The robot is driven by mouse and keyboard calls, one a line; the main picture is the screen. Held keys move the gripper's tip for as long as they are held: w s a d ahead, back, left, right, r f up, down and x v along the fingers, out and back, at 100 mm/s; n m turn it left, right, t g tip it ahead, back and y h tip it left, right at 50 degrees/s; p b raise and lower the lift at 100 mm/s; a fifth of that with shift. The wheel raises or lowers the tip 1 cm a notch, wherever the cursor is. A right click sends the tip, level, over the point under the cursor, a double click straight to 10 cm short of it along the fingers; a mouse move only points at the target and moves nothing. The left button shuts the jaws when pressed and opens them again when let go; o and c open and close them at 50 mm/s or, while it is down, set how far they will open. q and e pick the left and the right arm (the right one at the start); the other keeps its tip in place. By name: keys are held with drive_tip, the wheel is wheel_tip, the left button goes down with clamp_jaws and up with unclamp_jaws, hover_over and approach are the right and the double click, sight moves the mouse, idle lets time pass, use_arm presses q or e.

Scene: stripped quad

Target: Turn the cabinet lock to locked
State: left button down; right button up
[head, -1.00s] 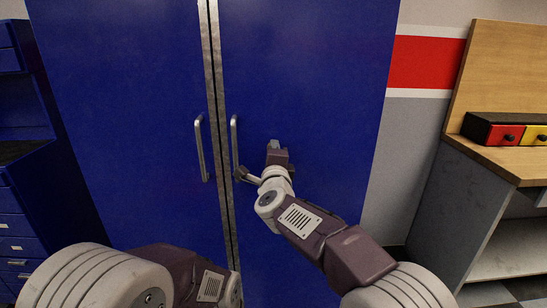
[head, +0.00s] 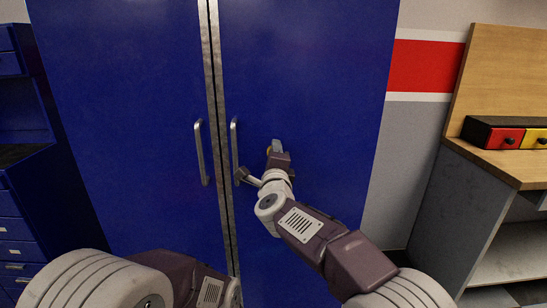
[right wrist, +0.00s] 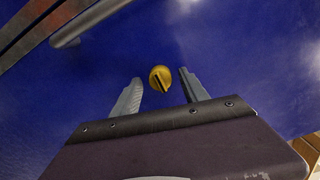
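The blue cabinet (head: 310,70) stands ahead with both doors closed. Its lock is a round yellow knob (right wrist: 160,78) with a dark raised bar, on the right door. The bar looks close to upright in the right wrist view, tilted slightly. My right gripper (right wrist: 160,75) is open, with one finger on each side of the knob and a gap to both.
Two vertical metal handles, the left one (head: 201,152) and the right one (head: 234,150), flank the door seam. The right handle is close to my right wrist. A wooden workbench (head: 500,160) with small coloured drawers stands at the right. Blue drawers (head: 18,230) stand at the left.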

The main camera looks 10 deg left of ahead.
drive_tip(key=b+v, duration=0.1)
drive_tip(key=v, duration=0.8)
